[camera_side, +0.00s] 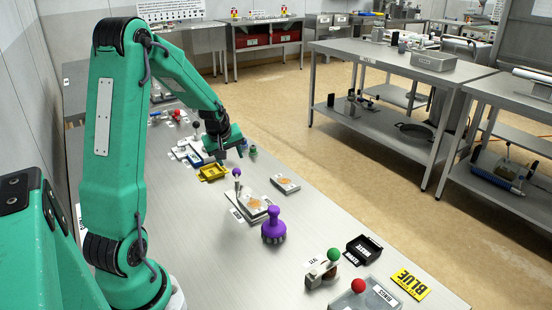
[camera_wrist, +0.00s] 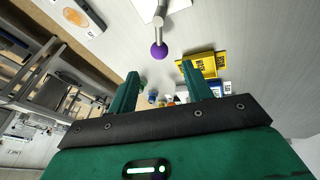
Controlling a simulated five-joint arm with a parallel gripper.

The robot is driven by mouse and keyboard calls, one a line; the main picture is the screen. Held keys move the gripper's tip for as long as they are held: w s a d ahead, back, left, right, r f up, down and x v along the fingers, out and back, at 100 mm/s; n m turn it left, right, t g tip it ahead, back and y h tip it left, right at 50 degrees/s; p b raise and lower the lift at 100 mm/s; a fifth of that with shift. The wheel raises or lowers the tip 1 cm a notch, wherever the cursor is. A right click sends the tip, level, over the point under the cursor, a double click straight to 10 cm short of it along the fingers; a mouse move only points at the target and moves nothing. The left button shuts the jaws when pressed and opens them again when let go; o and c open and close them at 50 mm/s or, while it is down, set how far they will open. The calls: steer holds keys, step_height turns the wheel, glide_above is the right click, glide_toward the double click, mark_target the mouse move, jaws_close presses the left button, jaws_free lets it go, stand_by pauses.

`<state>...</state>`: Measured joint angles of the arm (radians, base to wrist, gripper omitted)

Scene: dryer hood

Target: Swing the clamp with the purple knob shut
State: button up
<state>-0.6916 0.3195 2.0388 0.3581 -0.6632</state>
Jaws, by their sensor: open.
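The purple knob (camera_side: 237,172) tops a thin metal lever (camera_side: 238,187) that stands roughly upright above its base plate (camera_side: 251,208) on the bench. In the wrist view the purple knob (camera_wrist: 159,51) and its rod (camera_wrist: 160,18) show just beyond the fingertips, roughly centred between them. My gripper (camera_side: 236,153) is behind and above the knob in the side view. In the wrist view my gripper (camera_wrist: 159,72) is open, with nothing between its two green fingers. The knob appears apart from both fingers. The lever's pivot is hard to make out.
A yellow tray (camera_side: 212,172) lies left of the clamp. A purple ribbed-base object (camera_side: 274,226) stands close in front. Nearer are a green-knobbed device (camera_side: 333,256), a black tray (camera_side: 363,248) and a red-knobbed device (camera_side: 358,287).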

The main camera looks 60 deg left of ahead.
mark_target(237, 175)
steer(key=shift+c, duration=0.4)
steer(key=c, duration=0.3)
steer(key=shift+w+a+f+m+g+h, duration=0.25)
steer(key=shift+w+a+g+h, duration=0.2)
steer(key=shift+w, duration=0.25)
steer(key=shift+w+a+f+m+g+h, duration=0.2)
steer(key=shift+w+a+g+h, duration=0.2)
steer(key=shift+w, duration=0.25)
steer(key=shift+c, duration=0.2)
steer(key=shift+w+a+f+g+h, duration=0.15)
steer(key=shift+w+a+g+h, duration=0.3)
steer(key=shift+w+g+h, duration=0.4)
steer(key=shift+w+a+r+m+g+h, duration=0.1)
steer(key=shift+w+r+m+g+h, duration=0.15)
steer(key=shift+g+h, duration=0.35)
steer(key=shift+w+d+r+m+g+h, duration=0.1)
steer(key=shift+m+g+h, duration=0.2)
steer(key=shift+g, duration=0.5)
steer(key=shift+w+a+r+m+g+h, duration=0.1)
steer(key=shift+w+r+m+g+h, duration=0.2)
steer(key=shift+g, duration=0.4)
steer(key=shift+s, duration=0.2)
steer(key=shift+f, duration=0.2)
steer(key=shift+x, duration=3.8)
